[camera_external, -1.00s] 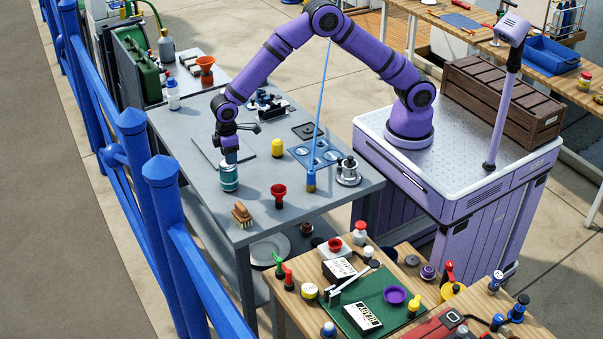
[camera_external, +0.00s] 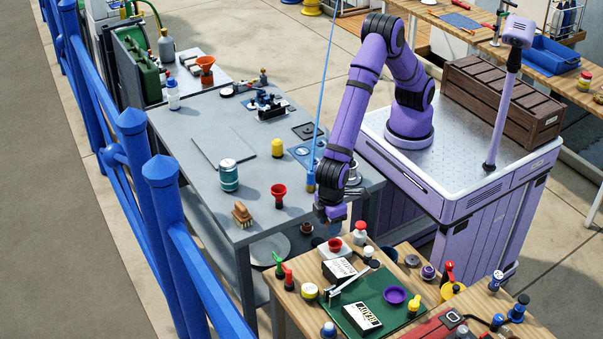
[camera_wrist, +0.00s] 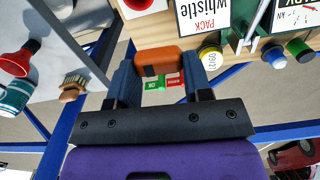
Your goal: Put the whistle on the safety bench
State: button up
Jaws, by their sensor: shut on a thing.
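My gripper (camera_external: 331,214) hangs over the gap between the grey table's front right end and the wooden bench (camera_external: 268,300), which I take for the safety bench. In the wrist view my gripper (camera_wrist: 164,75) is shut on an orange thing (camera_wrist: 165,59), which I take for the whistle. The whistle does not show clearly in the external view. A white card (camera_external: 339,268) on the bench shows in the wrist view as a card (camera_wrist: 197,12) with the words "PACK whistle".
The grey table (camera_external: 200,190) carries a teal can (camera_external: 228,175), a red funnel (camera_external: 278,195) and a brush (camera_external: 241,214).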

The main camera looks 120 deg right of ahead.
jog(key=s+a, duration=2.1)
jog(key=s, duration=0.5)
jog(key=s+a, duration=0.4)
jog(key=s, duration=0.6)
send_over(469, 308)
jog(key=shift+n, duration=0.4)
notch_tip(469, 308, down, 11)
jog(key=shift+s+d+f, duration=0.1)
jog(key=shift+s, duration=0.05)
jog(key=shift+f, duration=1.7)
jog(key=shift+f, duration=0.15)
